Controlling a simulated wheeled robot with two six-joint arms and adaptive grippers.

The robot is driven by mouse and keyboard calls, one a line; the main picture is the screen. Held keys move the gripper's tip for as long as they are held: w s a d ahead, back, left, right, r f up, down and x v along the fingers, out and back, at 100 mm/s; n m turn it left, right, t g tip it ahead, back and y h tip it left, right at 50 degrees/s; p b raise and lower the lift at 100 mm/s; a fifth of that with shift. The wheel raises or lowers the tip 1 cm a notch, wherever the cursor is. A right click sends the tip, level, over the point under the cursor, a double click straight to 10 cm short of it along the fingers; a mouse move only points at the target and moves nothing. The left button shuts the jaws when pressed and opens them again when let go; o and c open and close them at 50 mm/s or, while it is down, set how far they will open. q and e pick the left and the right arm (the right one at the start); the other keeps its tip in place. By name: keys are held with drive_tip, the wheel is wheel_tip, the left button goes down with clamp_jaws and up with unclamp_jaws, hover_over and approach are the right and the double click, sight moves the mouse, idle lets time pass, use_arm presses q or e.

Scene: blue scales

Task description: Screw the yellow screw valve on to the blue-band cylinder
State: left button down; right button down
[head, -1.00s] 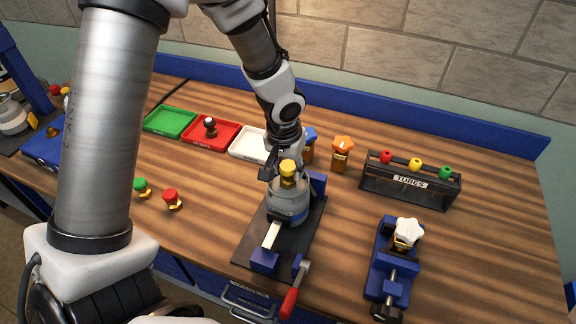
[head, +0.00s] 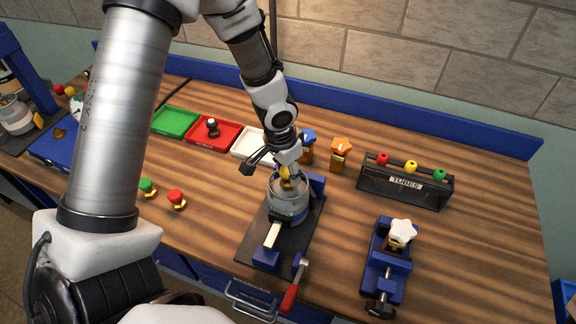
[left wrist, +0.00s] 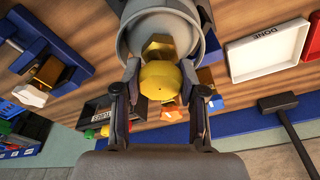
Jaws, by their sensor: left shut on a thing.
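The yellow screw valve (head: 286,183) is at the top of the grey blue-band cylinder (head: 289,205), which stands upright in a clamp on a dark base plate. My left gripper (head: 287,172) is over the valve and partly hides it. In the left wrist view, the left gripper (left wrist: 160,92) has its two fingers closed on either side of the round yellow head (left wrist: 160,80). A brass hex part shows between the head and the cylinder (left wrist: 197,30). How deep the thread sits is hidden. My right gripper is not in view.
A red-handled lever (head: 290,297) sticks out at the clamp's front. A blue vise (head: 388,270) with a white-topped valve stands at right. A black tube rack (head: 405,190) is behind it. Green, red (head: 228,138) and white trays lie at the back left. Loose valves lie left.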

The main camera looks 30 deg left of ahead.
use_arm(q)
drive_tip(key=shift+m+h+p, duration=0.3)
drive_tip(key=shift+m+p, duration=1.2)
drive_tip(key=shift+p, duration=0.15)
drive_tip(key=shift+m, duration=0.5)
drive_tip(key=shift+f+m, duration=0.1)
drive_tip(key=shift+m, duration=0.3)
drive_tip(key=m+g, duration=0.1)
drive_tip(key=m, duration=0.3)
drive_tip(key=shift+h, duration=0.3)
drive_tip(key=shift+f+m+b, duration=0.1)
drive_tip(key=shift+m+b, duration=0.2)
drive_tip(key=shift+b, duration=0.05)
drive_tip(key=c, duration=0.6)
unclamp_jaws()
